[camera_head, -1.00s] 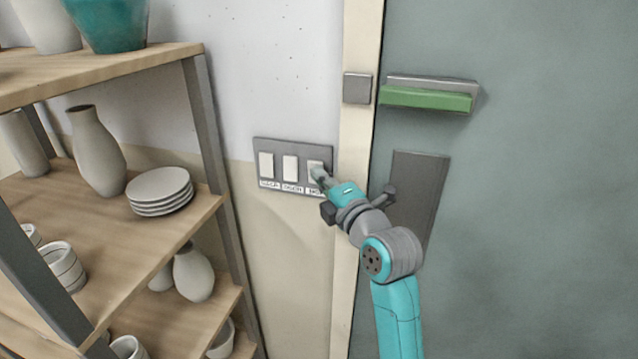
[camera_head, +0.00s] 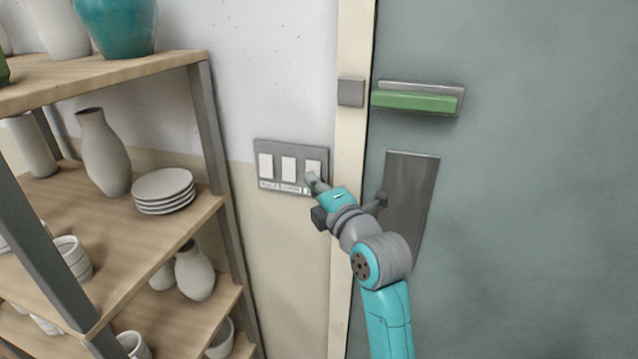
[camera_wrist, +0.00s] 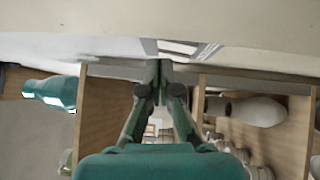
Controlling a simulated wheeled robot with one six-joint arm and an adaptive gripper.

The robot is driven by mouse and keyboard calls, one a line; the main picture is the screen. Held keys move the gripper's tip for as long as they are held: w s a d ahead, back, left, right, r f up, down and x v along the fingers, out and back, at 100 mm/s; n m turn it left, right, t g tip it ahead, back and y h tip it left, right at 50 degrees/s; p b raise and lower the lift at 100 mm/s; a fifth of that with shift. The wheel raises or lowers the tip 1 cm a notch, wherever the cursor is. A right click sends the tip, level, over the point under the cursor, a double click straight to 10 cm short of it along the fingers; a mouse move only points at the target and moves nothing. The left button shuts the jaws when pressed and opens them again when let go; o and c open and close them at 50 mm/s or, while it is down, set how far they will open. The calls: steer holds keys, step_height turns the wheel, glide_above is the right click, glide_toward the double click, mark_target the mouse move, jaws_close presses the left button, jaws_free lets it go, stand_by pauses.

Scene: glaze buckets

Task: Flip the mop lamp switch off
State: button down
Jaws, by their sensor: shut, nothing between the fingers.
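A grey switch plate (camera_head: 292,145) is on the wall left of the door frame. It carries a left white rocker (camera_head: 266,167), a middle white rocker (camera_head: 288,169) and a right white rocker (camera_head: 313,166). Labels sit under the rockers, too small to read; the right one is mostly hidden by my gripper. My gripper (camera_head: 309,179) is shut and empty, with its tips at the lower part of the right rocker. I cannot tell whether they touch it. In the wrist view my gripper (camera_wrist: 160,68) points at the wall, its fingers together beside part of the plate (camera_wrist: 180,47).
A wooden shelf rack (camera_head: 190,222) with vases, stacked plates (camera_head: 163,190) and cups stands left of the switches. A grey-green door (camera_head: 530,180) with a green push bar (camera_head: 414,102) is on the right. Bare wall lies below the plate.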

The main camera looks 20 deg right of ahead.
steer(key=s+d, duration=0.1)
steer(key=s, duration=0.9)
steer(key=shift+d+r, duration=0.15)
steer(key=shift+r, duration=0.3)
steer(key=s+f+m+g+h, duration=0.1)
steer(key=s+f+m, duration=0.6)
steer(key=f, duration=0.5)
steer(key=s+f+m+g+h, duration=0.15)
steer(key=s+f+m, duration=0.35)
steer(key=s+f, duration=0.55)
steer(key=s+f+m, duration=0.2)
steer(key=s+m, duration=0.1)
steer(key=s, duration=0.5)
steer(key=s+a+f+m+g, duration=0.1)
steer(key=s+f+m, duration=0.2)
steer(key=s, duration=0.6)
steer(key=s+f+m, duration=0.2)
steer(key=s, duration=0.7)
steer(key=shift+a+f+m, duration=0.3)
steer(key=shift+m, duration=0.1)
